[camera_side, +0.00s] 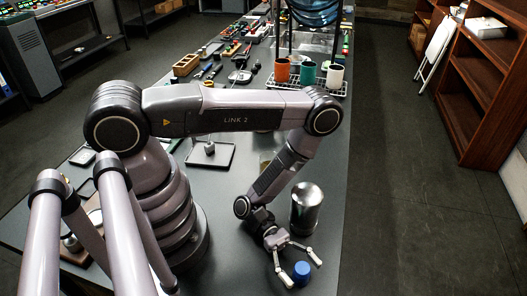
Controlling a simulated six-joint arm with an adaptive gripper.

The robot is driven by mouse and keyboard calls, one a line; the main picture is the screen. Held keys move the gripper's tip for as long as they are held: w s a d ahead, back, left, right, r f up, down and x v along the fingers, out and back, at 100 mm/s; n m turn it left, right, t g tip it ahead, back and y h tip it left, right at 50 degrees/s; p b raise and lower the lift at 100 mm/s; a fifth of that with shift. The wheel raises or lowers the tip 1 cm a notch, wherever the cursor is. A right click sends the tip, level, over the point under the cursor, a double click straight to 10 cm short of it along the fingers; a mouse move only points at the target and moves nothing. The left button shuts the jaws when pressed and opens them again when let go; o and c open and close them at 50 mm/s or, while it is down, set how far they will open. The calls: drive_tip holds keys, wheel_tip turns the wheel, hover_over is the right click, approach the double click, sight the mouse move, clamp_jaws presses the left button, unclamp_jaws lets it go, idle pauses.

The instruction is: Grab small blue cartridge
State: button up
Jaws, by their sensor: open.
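The small blue cartridge (301,272) stands upright on the dark table near its front right edge. My gripper (302,270) is open, with its two fingers spread low over the table. One fingertip is at the left of the cartridge and the other is at its upper right. The cartridge sits at the opening between the fingertips. I cannot tell whether either finger touches it.
A metal canister (306,208) stands just behind my gripper. A rack with orange, green and white cups (335,77) is farther back. A small dark tray (211,153) lies mid-table. The table's right edge is close to the cartridge.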

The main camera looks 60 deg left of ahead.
drive_tip(key=shift+d, duration=0.1)
clamp_jaws()
idle(0.4)
drive_tip(key=shift+r, duration=0.1)
